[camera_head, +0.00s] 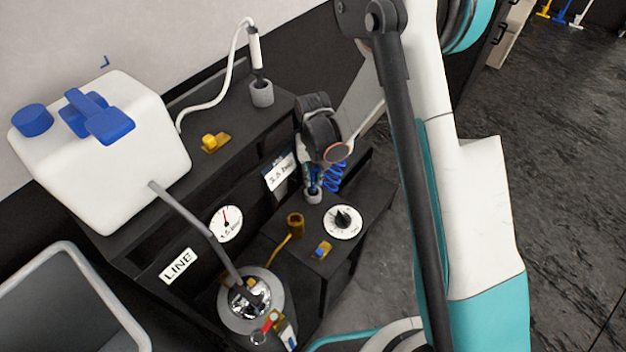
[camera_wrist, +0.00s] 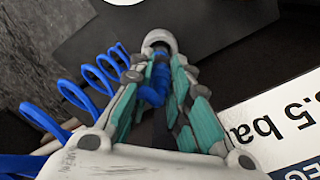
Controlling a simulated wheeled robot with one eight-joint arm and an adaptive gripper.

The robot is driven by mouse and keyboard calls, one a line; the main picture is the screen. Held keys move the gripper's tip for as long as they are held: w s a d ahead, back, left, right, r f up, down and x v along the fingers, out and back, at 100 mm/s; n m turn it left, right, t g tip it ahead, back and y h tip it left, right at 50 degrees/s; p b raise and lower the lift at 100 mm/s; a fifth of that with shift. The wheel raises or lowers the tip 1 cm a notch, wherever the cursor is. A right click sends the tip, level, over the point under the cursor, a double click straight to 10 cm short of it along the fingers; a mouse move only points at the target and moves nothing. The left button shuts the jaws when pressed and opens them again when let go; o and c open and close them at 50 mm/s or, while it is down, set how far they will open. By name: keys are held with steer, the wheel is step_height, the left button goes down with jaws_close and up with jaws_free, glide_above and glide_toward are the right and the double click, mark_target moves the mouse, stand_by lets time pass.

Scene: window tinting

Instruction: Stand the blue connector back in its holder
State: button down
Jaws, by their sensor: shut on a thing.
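The blue connector (camera_wrist: 157,82) is between the teal-padded fingers of my gripper (camera_wrist: 160,90) in the wrist view. My gripper is shut on it. In the head view my gripper (camera_head: 310,172) points down, just above a small grey cup-shaped holder (camera_head: 313,197) on the dark bench. In the wrist view the holder's rim (camera_wrist: 159,37) shows right at the fingertips. The connector's lower end is at the holder, but I cannot tell how deep it sits. A blue coiled hose (camera_wrist: 88,78) hangs beside the fingers; it also shows in the head view (camera_head: 336,177).
Close by are a dial (camera_head: 343,222), a brass fitting (camera_head: 295,224) and a "5 bar" label (camera_wrist: 275,120). A gauge (camera_head: 226,223), a white jug (camera_head: 110,150) and another grey holder with a white wand (camera_head: 262,93) stand to the left.

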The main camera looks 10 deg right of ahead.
steer(key=shift+f, duration=1)
steer(key=shift+f+b, duration=0.2)
steer(key=shift+b, duration=0.15)
steer(key=c, duration=1.5)
jaws_free()
steer(key=shift+r, duration=0.15)
